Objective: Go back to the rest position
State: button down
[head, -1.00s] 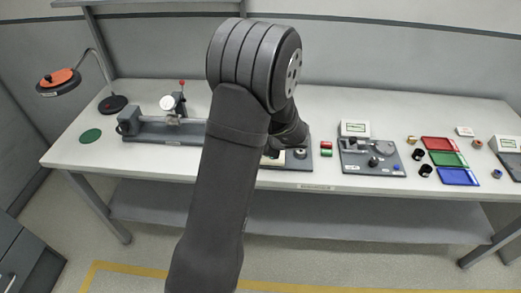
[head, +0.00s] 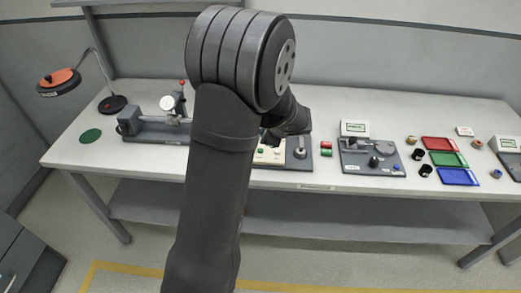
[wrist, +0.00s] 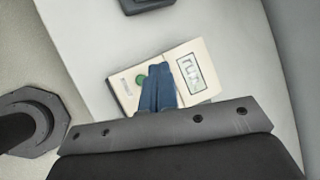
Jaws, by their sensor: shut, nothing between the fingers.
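My gripper (wrist: 158,90) shows in the wrist view with its blue fingers together and nothing between them. The fingers appear in front of a cream box (wrist: 122,88) with a green button and a small display; the gap between them cannot be told. In the head view my arm is raised and folded in the middle of the picture. Its wrist end is over the bench behind the elbow, and the fingers are not clear there. A cream panel (head: 268,155) with small buttons is partly hidden by my arm.
The grey-white bench (head: 75,150) carries a dial gauge fixture (head: 160,128) and a lamp (head: 62,80) at left. A grey station (head: 370,160) and red (head: 438,143), green and blue trays are at right. The air right of my arm is clear.

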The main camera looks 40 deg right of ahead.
dwell(0.3)
jog(key=shift+f, duration=0.75)
notch_tip(320, 180, up, 5)
jog(key=shift+r, duration=0.15)
